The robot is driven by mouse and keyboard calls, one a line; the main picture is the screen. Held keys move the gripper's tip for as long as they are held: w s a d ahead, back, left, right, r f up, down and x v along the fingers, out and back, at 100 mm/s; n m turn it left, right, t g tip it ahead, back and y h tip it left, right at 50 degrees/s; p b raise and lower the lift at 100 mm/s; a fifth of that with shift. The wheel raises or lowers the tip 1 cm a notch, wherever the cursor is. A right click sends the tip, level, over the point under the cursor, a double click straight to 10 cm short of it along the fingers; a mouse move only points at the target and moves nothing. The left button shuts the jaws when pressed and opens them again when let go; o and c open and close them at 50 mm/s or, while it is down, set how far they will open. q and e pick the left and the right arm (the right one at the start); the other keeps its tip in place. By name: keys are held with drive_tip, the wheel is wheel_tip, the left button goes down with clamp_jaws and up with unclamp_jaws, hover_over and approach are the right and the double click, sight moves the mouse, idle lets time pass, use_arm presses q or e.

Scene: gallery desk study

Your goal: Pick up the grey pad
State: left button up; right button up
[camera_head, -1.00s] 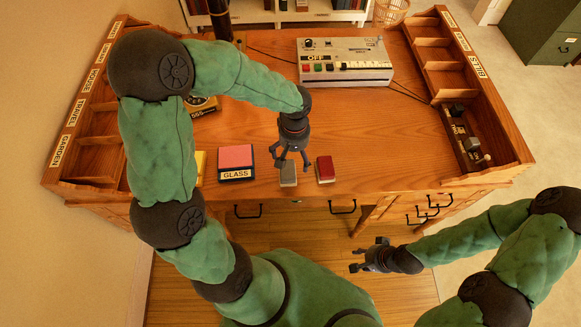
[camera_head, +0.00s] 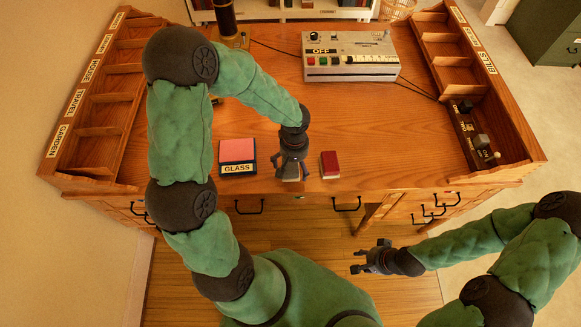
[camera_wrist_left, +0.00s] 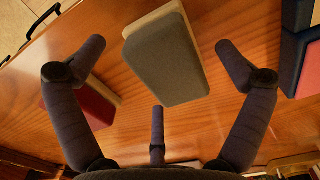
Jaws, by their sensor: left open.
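The grey pad (camera_wrist_left: 166,62) is a small block with a grey face and a pale wooden back, lying on the desk near its front edge. In the left wrist view it sits ahead of my open left gripper (camera_wrist_left: 158,75), between the spread fingers and apart from them. In the head view my left gripper (camera_head: 291,172) is right above the grey pad and hides most of it. My right gripper (camera_head: 370,257) is open and empty, off the desk's front at the lower right.
A red pad (camera_head: 329,164) lies just right of the grey pad. A pink-topped box labelled GLASS (camera_head: 238,157) stands to its left. A switch console (camera_head: 350,57) stands at the back. Labelled shelves line both sides; the middle of the desk (camera_head: 380,130) is clear.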

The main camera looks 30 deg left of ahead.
use_arm(q)
drive_tip(key=c, duration=1.3)
drive_tip(key=shift+o, duration=0.2)
drive_tip(key=shift+r, duration=0.15)
drive_tip(key=shift+r+p, duration=0.4)
drive_tip(key=shift+r, duration=0.25)
drive_tip(key=w+d+r+p, duration=0.2)
drive_tip(key=d+r+p, duration=0.2)
drive_tip(key=d+r, duration=0.7)
drive_tip(key=d, duration=0.2)
drive_tip(key=shift+w+d+r, duration=0.25)
drive_tip(key=shift+w+d, duration=0.1)
drive_tip(key=shift+d, duration=0.05)
